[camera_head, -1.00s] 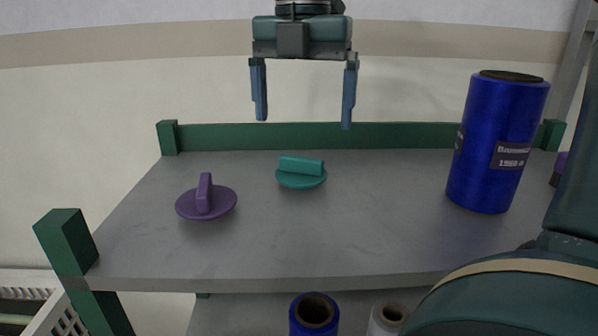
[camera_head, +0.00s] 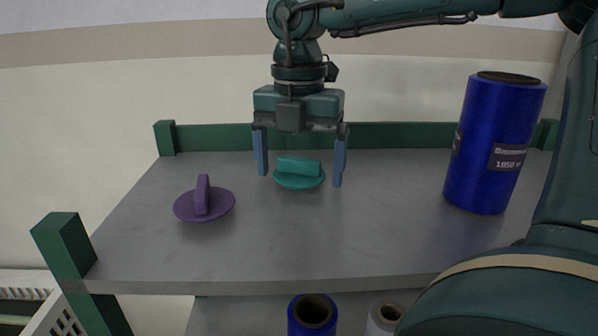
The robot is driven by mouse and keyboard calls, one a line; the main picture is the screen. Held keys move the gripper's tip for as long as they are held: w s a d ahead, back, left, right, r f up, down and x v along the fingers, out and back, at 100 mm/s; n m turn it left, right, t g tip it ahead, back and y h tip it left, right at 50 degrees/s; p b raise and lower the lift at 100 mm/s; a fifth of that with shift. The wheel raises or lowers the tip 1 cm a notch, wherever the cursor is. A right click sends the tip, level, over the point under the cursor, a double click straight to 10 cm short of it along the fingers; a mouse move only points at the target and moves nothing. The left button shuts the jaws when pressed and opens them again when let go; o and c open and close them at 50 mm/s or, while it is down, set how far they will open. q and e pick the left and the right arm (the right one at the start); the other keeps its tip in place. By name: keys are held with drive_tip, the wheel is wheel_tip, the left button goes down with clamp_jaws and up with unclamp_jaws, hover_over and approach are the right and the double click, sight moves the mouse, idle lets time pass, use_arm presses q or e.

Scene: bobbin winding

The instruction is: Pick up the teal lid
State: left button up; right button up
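The teal lid (camera_head: 299,181), a round disc with a bar handle on top, lies on the grey shelf (camera_head: 330,235) towards its back. My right gripper (camera_head: 300,180) points down over it, fingers open, one finger to each side of the lid's handle with a gap on both sides. I cannot tell exactly how high the fingertips are above the shelf. My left gripper is not in view.
A purple lid (camera_head: 204,204) lies to the left of the teal lid. A tall blue spool (camera_head: 494,143) stands at the right. A green rail (camera_head: 215,138) runs along the back edge. A blue spool (camera_head: 312,316) and a white spool (camera_head: 383,321) are below the shelf. The shelf's front middle is clear.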

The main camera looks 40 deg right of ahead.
drive_tip(key=c, duration=1)
drive_tip(key=shift+o, duration=0.2)
